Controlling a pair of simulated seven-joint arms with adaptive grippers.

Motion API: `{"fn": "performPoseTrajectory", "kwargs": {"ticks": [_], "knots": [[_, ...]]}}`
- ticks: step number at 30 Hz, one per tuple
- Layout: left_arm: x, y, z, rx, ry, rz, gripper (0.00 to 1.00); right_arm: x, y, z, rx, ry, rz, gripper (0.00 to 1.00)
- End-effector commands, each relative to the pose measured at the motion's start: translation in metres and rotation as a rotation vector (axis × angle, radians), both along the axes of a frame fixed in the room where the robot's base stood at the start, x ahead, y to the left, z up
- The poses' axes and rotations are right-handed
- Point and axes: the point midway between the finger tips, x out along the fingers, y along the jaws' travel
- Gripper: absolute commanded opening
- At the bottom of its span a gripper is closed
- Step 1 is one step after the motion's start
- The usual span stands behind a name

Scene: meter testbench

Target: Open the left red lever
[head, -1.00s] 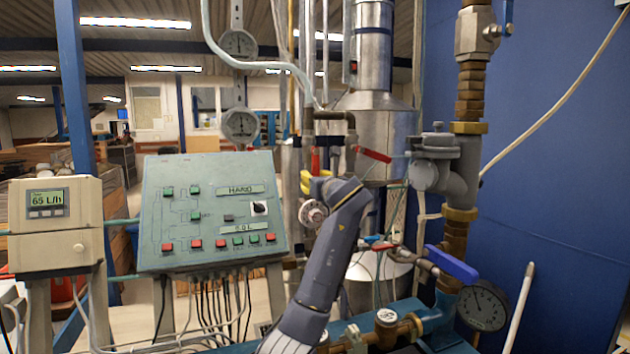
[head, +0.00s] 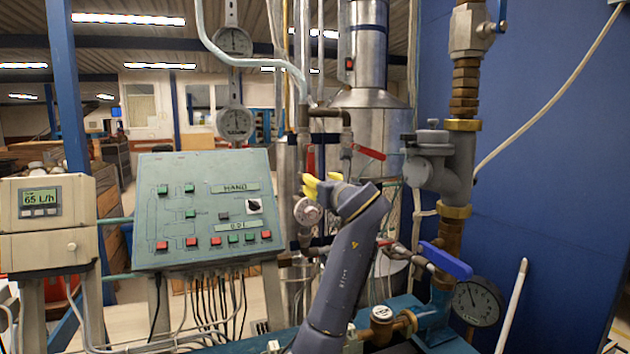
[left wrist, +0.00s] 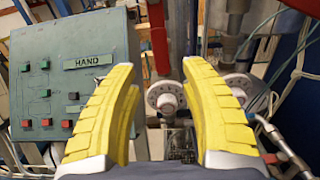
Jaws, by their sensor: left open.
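The left red lever (head: 310,158) hangs upright on a pipe in the head view, partly hard to make out. In the left wrist view the red lever (left wrist: 158,38) runs upright between my fingers, toward the left one, and is farther off than the fingertips. A second red lever (head: 370,153) slants out to its right in the head view. My left gripper (head: 322,186) has yellow fingers and is just below the left lever in the picture. In the left wrist view the left gripper (left wrist: 160,78) is open, with nothing held.
A green control panel (head: 205,208) stands left of the gripper. A round dial (left wrist: 165,98) shows between the fingers, with pipes behind. A blue-handled valve (head: 445,262) and a pressure gauge (head: 477,302) are at the right. Thin hoses hang nearby.

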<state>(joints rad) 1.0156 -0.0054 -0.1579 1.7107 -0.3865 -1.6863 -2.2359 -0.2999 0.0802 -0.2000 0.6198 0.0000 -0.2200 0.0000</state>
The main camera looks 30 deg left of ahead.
Motion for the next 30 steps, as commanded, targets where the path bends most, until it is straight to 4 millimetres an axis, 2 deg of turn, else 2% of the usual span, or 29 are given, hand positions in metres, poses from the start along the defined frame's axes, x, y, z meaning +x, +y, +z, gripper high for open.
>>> {"fn": "performPoseTrajectory", "kwargs": {"ticks": [3,11,26,30], "knots": [[-0.011,-0.012,0.0,-0.001,-0.001,-0.001,0.44,0.0,0.0,0.0,0.0,0.0,0.0,0.44],[-0.024,-0.024,0.0,-0.001,-0.001,0.0,0.44,0.0,0.0,0.0,0.0,0.0,0.0,0.44],[-0.025,-0.026,0.0,0.001,0.001,0.001,0.44,0.0,0.001,0.0,0.001,0.0,0.0,0.44],[-0.024,-0.032,-0.006,0.026,0.024,0.018,0.44,0.002,0.001,0.0,0.001,-0.002,0.0,0.44]]}}
